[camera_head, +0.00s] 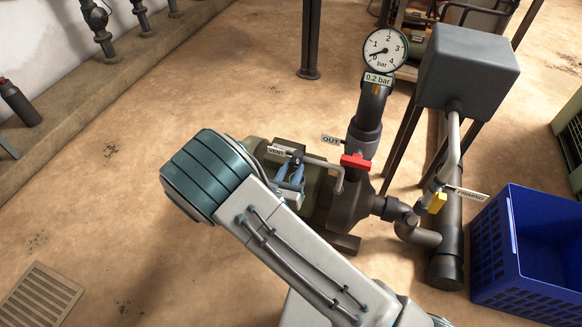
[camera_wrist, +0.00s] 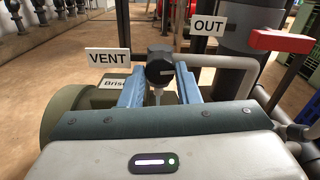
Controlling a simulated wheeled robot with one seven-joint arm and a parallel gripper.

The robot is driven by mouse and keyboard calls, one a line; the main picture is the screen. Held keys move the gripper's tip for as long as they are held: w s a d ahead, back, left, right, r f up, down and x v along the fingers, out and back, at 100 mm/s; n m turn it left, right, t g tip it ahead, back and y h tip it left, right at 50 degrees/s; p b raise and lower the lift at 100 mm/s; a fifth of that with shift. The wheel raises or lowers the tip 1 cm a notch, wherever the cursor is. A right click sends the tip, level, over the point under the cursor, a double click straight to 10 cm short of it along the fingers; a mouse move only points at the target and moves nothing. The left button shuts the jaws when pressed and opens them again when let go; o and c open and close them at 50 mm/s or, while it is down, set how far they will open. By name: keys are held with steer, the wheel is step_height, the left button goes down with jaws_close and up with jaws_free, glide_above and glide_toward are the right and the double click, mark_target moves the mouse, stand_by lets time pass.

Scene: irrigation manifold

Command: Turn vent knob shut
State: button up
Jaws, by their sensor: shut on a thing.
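The vent knob (camera_wrist: 160,65) is a small black knob on a thin stem, beside the white VENT label (camera_wrist: 107,58). My gripper (camera_wrist: 159,77) has its two blue fingers on either side of the knob and is shut on it. A light mark shows on the knob's face. In the head view, the knob (camera_head: 297,154) and my gripper (camera_head: 290,173) are small, next to the VENT label (camera_head: 277,151) above the green pump body. My arm hides part of the pump.
A red handle (camera_head: 356,162) by the OUT label (camera_head: 331,140) stands close right of my gripper, with a bent grey pipe (camera_wrist: 235,66) between. The gauge (camera_head: 384,50) has a 0.2 bar tag. A yellow handle (camera_head: 438,203) and blue crate (camera_head: 485,250) are further right.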

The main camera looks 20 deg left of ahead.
steer(key=n+p, duration=0.1)
steer(key=p, duration=0.1)
steer(key=n+p, duration=0.2)
steer(key=shift+r, duration=0.3)
steer(key=n+p, duration=0.4)
steer(key=n, duration=0.1)
steer(key=shift+s+f+p, duration=0.1)
steer(key=shift+p, duration=0.2)
steer(key=n+p, duration=0.3)
steer(key=n, duration=0.1)
steer(key=shift+f, duration=0.1)
steer(key=shift+f+n+p, duration=0.1)
steer(key=shift+n+p, duration=0.75)
steer(key=shift+n, duration=1.35)
steer(key=o, duration=1)
steer(key=shift+c, duration=0.2)
steer(key=s+a+p, duration=0.1)
steer(key=s, duration=1.2)
steer(key=shift+s+p, duration=0.3)
steer(key=shift+s, duration=0.05)
